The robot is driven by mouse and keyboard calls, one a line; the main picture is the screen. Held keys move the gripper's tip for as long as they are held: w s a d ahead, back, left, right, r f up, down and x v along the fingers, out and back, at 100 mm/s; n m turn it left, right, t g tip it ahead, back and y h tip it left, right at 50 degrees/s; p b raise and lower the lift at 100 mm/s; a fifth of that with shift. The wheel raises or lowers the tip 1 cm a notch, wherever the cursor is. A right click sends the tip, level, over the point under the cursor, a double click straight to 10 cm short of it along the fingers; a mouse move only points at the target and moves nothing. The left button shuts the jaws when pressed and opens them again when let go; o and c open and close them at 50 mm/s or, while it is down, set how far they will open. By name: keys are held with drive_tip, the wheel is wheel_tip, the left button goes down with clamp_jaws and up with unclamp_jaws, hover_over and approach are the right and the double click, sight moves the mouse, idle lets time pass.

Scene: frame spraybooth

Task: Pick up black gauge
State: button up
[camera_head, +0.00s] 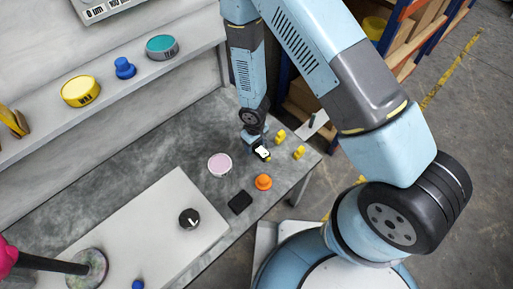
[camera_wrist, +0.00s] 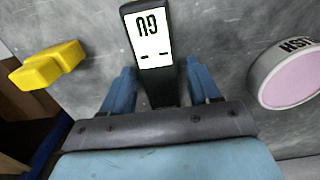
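The black gauge (camera_wrist: 150,42) has a white face with dark markings. In the wrist view it stands upright in the picture at top centre, its lower part running between my two blue fingers. In the head view the gauge (camera_head: 262,152) lies on the grey bench near its right end. My gripper (camera_wrist: 162,84) is open, with a finger on either side of the gauge and visible gaps between. In the head view my gripper (camera_head: 254,139) is just above and left of the gauge, low over the bench. The gauge's lower end is hidden by my gripper body.
A pink-topped round tin (camera_head: 220,164) stands left of the gauge. Yellow pieces (camera_head: 299,152) lie to its right. An orange knob (camera_head: 263,182) and a black square (camera_head: 240,202) are in front. A black knob (camera_head: 189,218) sits on a white board (camera_head: 140,225).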

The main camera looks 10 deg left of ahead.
drive_tip(key=c, duration=1)
drive_tip(key=shift+r, duration=0.1)
